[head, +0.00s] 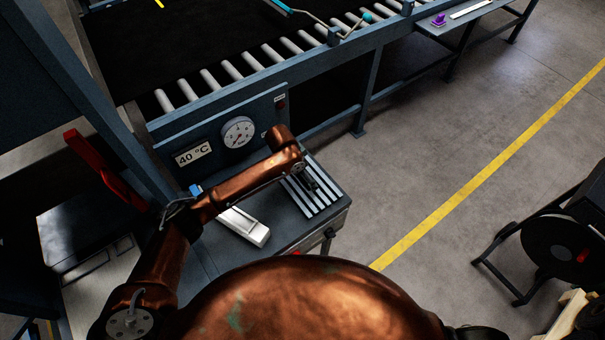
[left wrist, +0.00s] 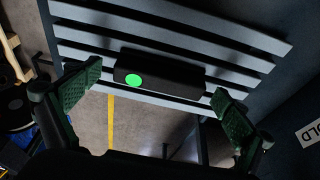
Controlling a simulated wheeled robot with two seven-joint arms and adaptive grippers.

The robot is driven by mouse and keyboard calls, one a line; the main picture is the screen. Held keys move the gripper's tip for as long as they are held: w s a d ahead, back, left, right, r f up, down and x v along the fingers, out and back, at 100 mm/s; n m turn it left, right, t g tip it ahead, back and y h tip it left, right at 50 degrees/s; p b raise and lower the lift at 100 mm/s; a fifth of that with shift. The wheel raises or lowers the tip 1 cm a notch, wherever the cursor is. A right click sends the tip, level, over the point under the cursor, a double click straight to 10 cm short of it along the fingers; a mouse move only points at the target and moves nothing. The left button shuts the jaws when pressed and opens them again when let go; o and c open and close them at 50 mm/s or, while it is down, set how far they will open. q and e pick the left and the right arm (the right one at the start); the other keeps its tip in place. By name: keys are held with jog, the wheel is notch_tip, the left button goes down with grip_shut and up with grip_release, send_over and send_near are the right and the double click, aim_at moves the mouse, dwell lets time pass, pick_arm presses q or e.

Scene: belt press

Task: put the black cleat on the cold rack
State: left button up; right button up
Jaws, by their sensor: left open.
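The black cleat (left wrist: 160,74), a dark oblong block with a green dot on its near face, shows in the left wrist view against the pale slats of the cold rack (left wrist: 235,38). It appears to rest on the slats. My left gripper (left wrist: 157,85) is open, with one green-padded finger near each end of the cleat and visible gaps between. In the head view the rack (head: 322,207) is at the right end of the bench, and my left gripper (head: 310,181) is over it. The cleat cannot be told apart there. My right gripper is not in view.
A white block-shaped object (head: 246,227) lies on the bench left of the rack. A panel with a gauge (head: 238,132) and a 40 °C sign (head: 192,153) stands behind. A roller conveyor (head: 250,60) runs at the back.

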pick_arm(q)
jog(key=shift+r, duration=0.3)
jog(key=b+v, duration=0.1)
jog(key=v, duration=1)
jog(key=shift+r+b, duration=0.35)
jog(key=shift+s+a+f, duration=0.1)
jog(key=shift+s, duration=0.05)
